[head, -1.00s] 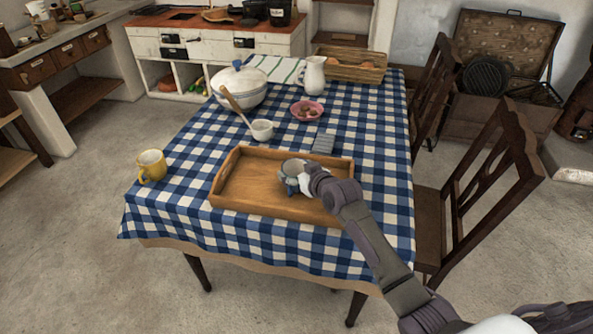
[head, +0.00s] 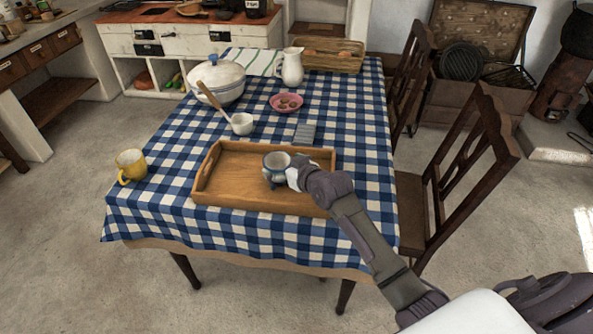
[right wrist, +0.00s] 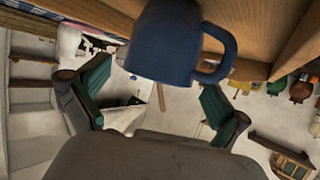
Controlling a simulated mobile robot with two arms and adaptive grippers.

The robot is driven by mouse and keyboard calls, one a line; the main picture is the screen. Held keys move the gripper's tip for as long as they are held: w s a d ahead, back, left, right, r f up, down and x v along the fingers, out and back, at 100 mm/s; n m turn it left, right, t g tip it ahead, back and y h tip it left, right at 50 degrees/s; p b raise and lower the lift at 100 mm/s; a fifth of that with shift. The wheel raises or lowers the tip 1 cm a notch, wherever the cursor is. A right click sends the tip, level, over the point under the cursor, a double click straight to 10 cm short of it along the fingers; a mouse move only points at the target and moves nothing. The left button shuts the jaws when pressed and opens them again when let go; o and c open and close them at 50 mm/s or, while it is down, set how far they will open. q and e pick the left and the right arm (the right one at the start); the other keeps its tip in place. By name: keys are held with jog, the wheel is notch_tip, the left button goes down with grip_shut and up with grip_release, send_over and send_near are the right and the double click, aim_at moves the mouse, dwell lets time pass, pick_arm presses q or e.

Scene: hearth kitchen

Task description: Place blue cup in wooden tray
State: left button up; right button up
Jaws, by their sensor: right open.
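The blue cup (head: 277,162) stands upright in the wooden tray (head: 250,194), right of the tray's middle. In the right wrist view the cup (right wrist: 165,45) appears upside down, its handle to the right and its base against the tray's wood (right wrist: 265,25). My right gripper (head: 284,179) is at the near right side of the cup. In the right wrist view its two green-padded fingers (right wrist: 154,85) are spread apart, with the cup beyond their tips and nothing held between them. My left gripper is not in view.
A yellow mug (head: 131,165) stands left of the tray. Behind it are a small white cup (head: 242,124), a grey block (head: 305,132), a pink bowl (head: 286,109), a white pot (head: 217,88) and a pitcher (head: 292,68). A chair (head: 450,185) stands at the right.

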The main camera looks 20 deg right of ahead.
jog(key=v, duration=0.9)
jog(key=shift+r, duration=0.2)
jog(key=shift+s, duration=0.1)
jog(key=s+a+f+g+h, duration=0.1)
jog(key=s+a+f+g, duration=0.2)
jog(key=s, duration=0.7)
jog(key=s+f+g+h, duration=0.1)
jog(key=s+f+g, duration=0.3)
jog(key=s, duration=0.6)
jog(key=s+a+f+g, duration=0.2)
jog(key=s+f+g, duration=0.15)
jog(key=s, duration=0.65)
notch_tip(320, 180, down, 27)
jog(key=s, duration=0.2)
jog(key=s+d+f+g, duration=0.2)
jog(key=s+d+f, duration=0.1)
jog(key=s+f, duration=1.2)
jog(key=shift+s+d+f+h, duration=0.15)
jog(key=shift+s+f+h, duration=0.2)
jog(key=shift+s, duration=0.5)
